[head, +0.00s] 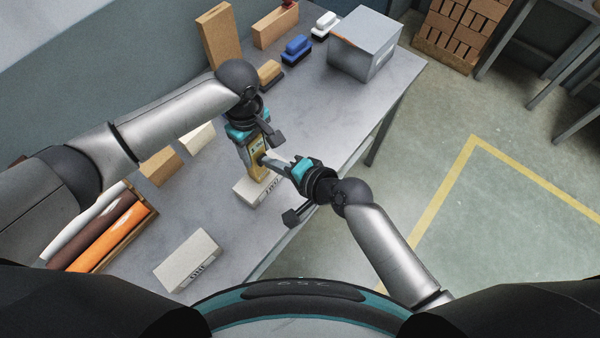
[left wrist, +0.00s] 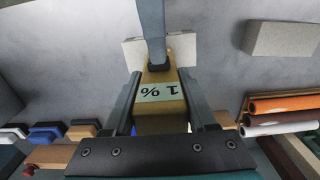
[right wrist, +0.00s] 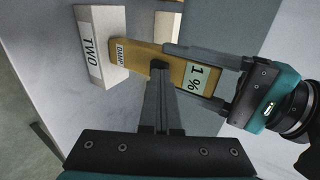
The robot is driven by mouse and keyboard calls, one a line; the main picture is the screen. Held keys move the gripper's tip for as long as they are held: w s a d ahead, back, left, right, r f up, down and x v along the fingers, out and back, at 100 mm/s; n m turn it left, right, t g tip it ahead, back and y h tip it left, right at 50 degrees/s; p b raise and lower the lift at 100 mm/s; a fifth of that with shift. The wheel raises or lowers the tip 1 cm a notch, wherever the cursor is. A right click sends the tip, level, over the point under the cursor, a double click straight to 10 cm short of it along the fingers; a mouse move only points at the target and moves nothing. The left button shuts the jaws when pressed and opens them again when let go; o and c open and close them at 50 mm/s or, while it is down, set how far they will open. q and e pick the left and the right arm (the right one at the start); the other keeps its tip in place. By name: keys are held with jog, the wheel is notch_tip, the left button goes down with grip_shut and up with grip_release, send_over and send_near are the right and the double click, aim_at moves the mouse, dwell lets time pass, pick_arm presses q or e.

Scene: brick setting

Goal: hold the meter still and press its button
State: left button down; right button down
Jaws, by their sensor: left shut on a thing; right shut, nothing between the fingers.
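The yellow meter (head: 257,172) shows a pale display reading "1 %" in the left wrist view (left wrist: 162,112) and a "DAMP" label in the right wrist view (right wrist: 122,52). My left gripper (head: 252,142) is shut on the meter's sides, around the display. The meter's far end is at a pale brick marked "TWO" (right wrist: 103,45); whether they touch is unclear. My right gripper (right wrist: 160,68) is shut and empty. Its fingertips are over the meter's face between display and label, at or very near it. They hide the button, so I cannot tell if it is pressed.
Another pale brick (head: 187,260) lies at the table's near side. An open box of coloured rolls (head: 150,205) stands at left. Brushes (head: 296,48) and a grey box (head: 365,45) stand at the far end.

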pick_arm(q)
jog(key=shift+s+f, duration=0.1)
jog(key=shift+f, duration=0.05)
jog(key=shift+a, duration=0.1)
pick_arm(e)
jog(key=f+v, duration=0.1)
jog(key=v, duration=1.1)
jog(key=shift+s+d, duration=0.35)
jog(key=shift+d, duration=0.05)
pick_arm(q)
jog(key=shift+a, duration=0.1)
jog(key=shift+c, duration=2.4)
grip_release()
jog(key=o, duration=0.4)
jog(key=shift+c, duration=0.2)
jog(key=shift+r, duration=0.2)
pick_arm(e)
jog(key=shift+w, duration=0.1)
